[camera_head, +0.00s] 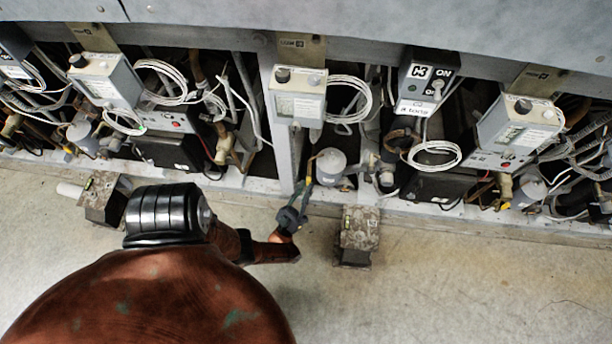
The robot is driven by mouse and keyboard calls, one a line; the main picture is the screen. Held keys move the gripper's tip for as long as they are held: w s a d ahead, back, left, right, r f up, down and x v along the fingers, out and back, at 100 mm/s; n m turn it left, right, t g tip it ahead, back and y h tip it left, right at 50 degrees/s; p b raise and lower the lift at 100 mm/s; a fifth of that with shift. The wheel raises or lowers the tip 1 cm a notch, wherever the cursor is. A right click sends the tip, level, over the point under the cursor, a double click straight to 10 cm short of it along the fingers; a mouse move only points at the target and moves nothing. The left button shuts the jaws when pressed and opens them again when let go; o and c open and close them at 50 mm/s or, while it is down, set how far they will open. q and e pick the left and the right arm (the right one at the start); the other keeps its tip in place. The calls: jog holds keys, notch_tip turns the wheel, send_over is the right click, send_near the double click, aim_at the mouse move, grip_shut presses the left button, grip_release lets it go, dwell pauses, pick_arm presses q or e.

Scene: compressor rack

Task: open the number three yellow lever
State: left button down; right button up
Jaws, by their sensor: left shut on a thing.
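My left gripper (301,188) reaches up from the lower left to the front edge of the rack. Its fingers are shut on a small yellow lever (310,169), which is mostly hidden between the fingertips. The lever sits just left of a grey cylinder (330,163), below a grey controller box (299,96). A black box marked C3 (428,80) hangs further right on the rack. I cannot read a number on the lever. My right gripper is not in view.
The compressor rack (290,186) runs across the view, crowded with pipes, white cable coils (435,155) and more controller boxes. Stained blocks (358,236) stand on the floor on either side of my gripper. The floor (480,285) at the lower right is clear.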

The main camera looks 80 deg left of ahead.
pick_arm(q)
jog(key=c, duration=2)
grip_release()
jog(key=shift+w+d+f+h, duration=0.1)
jog(key=shift+w+d+h, duration=0.2)
jog(key=shift+w, duration=0.1)
jog(key=shift+c, duration=0.2)
jog(key=shift+o, duration=0.5)
jog(key=shift+s+a, duration=0.2)
jog(key=shift+r, duration=0.2)
jog(key=shift+s+r, duration=0.15)
jog(key=shift+r, duration=1.05)
notch_tip(320, 180, up, 7)
jog(key=shift+r, duration=0.15)
jog(key=shift+w, duration=0.2)
jog(key=shift+c, duration=0.5)
